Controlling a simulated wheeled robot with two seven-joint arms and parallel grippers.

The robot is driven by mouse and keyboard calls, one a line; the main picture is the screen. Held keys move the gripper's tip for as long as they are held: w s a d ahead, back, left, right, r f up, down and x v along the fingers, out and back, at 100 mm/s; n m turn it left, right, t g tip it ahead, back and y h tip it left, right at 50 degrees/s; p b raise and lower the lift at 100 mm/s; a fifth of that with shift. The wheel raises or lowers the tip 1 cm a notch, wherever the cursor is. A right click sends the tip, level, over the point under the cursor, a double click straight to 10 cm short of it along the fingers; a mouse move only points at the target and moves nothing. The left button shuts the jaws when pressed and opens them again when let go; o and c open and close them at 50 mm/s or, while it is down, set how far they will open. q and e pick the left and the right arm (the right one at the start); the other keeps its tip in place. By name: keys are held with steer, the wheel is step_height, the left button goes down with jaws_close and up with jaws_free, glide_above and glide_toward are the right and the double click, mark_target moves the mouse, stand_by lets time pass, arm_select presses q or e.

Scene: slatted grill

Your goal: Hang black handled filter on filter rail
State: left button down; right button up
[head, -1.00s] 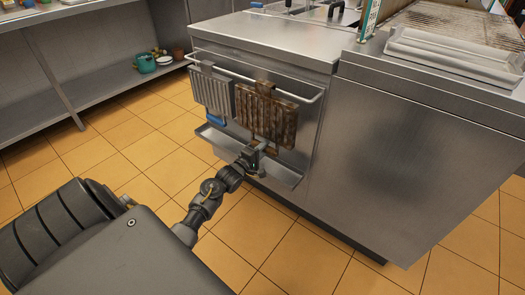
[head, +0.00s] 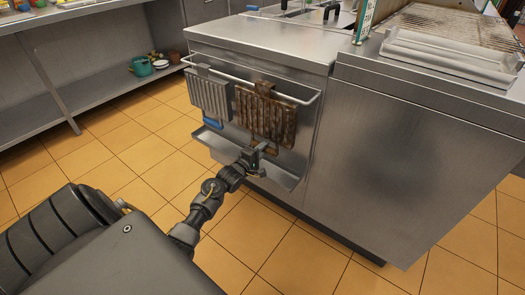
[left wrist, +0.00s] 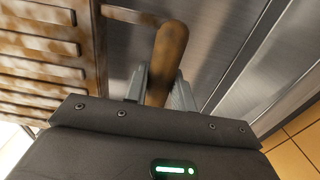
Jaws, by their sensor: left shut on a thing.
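A brown, stained slatted filter (head: 265,115) stands upright at the front of the steel cabinet, its top at the filter rail (head: 300,101). A tab at its top overlaps the rail; I cannot tell whether it is hooked over it. My left gripper (head: 256,160) is below the filter, shut on its handle. In the left wrist view the handle (left wrist: 171,45) looks brown and sits between the fingers (left wrist: 158,92), with the filter's slats (left wrist: 45,65) at the left. My right gripper is not in view.
A grey slatted filter (head: 209,97) with a blue handle (head: 212,124) hangs left of the brown one. A steel drip tray (head: 280,177) juts out below both. The cabinet's plain side panel (head: 400,150) is at the right. Tiled floor in front is clear.

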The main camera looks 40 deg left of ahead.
arm_select(q)
steer(key=shift+w, duration=0.65)
steer(key=shift+r, duration=0.15)
steer(key=shift+f, duration=0.7)
stand_by(0.9)
steer(key=shift+f, duration=0.3)
steer(key=c, duration=1.1)
jaws_free()
